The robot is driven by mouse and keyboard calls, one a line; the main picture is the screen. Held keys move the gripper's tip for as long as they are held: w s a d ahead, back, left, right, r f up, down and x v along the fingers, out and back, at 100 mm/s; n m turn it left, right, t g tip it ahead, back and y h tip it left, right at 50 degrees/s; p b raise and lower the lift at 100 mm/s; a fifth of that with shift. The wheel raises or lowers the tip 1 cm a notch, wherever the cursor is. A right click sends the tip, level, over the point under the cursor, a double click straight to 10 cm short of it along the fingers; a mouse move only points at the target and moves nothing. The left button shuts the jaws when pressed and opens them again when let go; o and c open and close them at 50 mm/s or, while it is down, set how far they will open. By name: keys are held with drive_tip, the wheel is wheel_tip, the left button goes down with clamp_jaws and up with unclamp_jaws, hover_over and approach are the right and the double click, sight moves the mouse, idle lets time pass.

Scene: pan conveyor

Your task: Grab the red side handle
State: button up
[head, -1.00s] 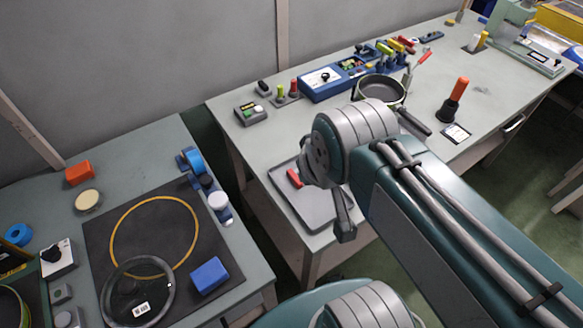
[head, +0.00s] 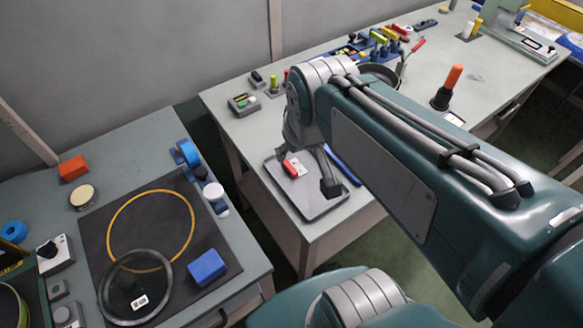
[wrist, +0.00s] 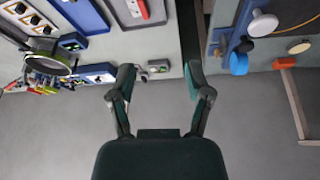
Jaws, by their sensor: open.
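A short red piece with a white part (head: 293,167) lies in a grey tray (head: 312,205) at the near left of the far bench. It fits the red side handle, but I cannot tell for sure. In the wrist view the red piece (wrist: 143,8) is at the top edge, partly cut off, in the tray (wrist: 128,22). My gripper (wrist: 157,78) is open and empty, its two fingers spread wide, apart from the red piece. In the head view my wrist and gripper hang near the tray, and the fingers are only partly clear.
A dark pan (wrist: 45,62) stands on the far bench near blue control boxes and coloured levers, partly behind my arm in the head view. An orange-handled tool (head: 448,88) stands right of it. The near-left bench holds a black mat (head: 95,225), a glass lid and a blue block (head: 207,267).

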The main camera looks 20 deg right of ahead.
drive_tip(key=w+d+f+n+g, duration=0.1)
drive_tip(key=w+d+f+g, duration=0.1)
drive_tip(key=w+f, duration=0.45)
drive_tip(key=g, duration=0.2)
hover_over(290, 166)
wheel_tip(290, 166, down, 7)
drive_tip(key=shift+n, duration=0.4)
wheel_tip(290, 166, down, 11)
drive_tip(key=shift+f, duration=0.1)
clamp_jaws()
